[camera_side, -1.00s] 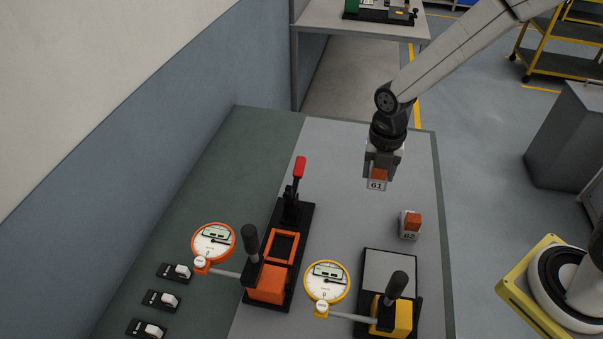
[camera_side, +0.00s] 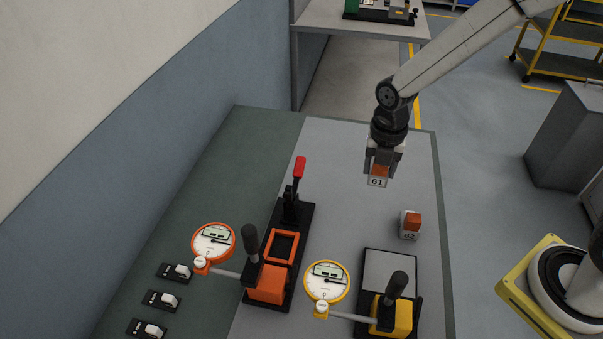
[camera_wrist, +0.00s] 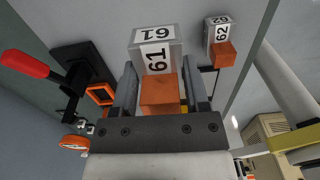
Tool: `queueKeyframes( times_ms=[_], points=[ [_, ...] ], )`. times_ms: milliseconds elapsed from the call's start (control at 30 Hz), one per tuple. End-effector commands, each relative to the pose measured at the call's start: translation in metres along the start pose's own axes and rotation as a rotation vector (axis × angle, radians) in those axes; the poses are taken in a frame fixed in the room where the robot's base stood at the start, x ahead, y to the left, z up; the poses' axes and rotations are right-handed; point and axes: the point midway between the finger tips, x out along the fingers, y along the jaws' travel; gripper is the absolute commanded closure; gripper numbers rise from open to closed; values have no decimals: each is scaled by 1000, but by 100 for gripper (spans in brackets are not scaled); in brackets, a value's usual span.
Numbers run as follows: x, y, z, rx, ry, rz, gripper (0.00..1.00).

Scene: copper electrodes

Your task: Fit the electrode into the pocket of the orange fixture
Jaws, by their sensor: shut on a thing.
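My gripper (camera_side: 381,166) is shut on an electrode (camera_side: 377,181) labelled 61, with a copper block and a pale numbered base. It is held near the far end of the grey bench mat, apart from the fixture. In the wrist view the electrode (camera_wrist: 155,57) sits between the two fingers of my gripper (camera_wrist: 158,90), copper part nearest the palm. The orange fixture (camera_side: 267,283) stands on a black base, with an orange-framed pocket (camera_side: 282,246) that looks empty. The pocket frame also shows at the left of the wrist view (camera_wrist: 101,94).
A second electrode (camera_side: 409,225), labelled 62, stands on the mat to the right. A yellow fixture (camera_side: 390,315) with a yellow dial gauge (camera_side: 327,282) is at the front. An orange dial gauge (camera_side: 213,244) and a red-handled clamp (camera_side: 298,180) flank the pocket. Several switches (camera_side: 163,300) lie left.

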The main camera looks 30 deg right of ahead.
Motion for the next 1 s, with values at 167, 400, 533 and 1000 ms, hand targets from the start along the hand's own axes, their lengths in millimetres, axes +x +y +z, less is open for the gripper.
queueKeyframes(
  times_ms=[167, 400, 533, 1000],
  points=[
    [-1, 0, 3, 90, -1, 2, 100],
    [-2, -2, 8, 308, -1, 3, 100],
    [-3, -3, 10, 449, -1, 3, 100],
    [-5, -8, 21, 956, 0, 3, 100]
  ],
)
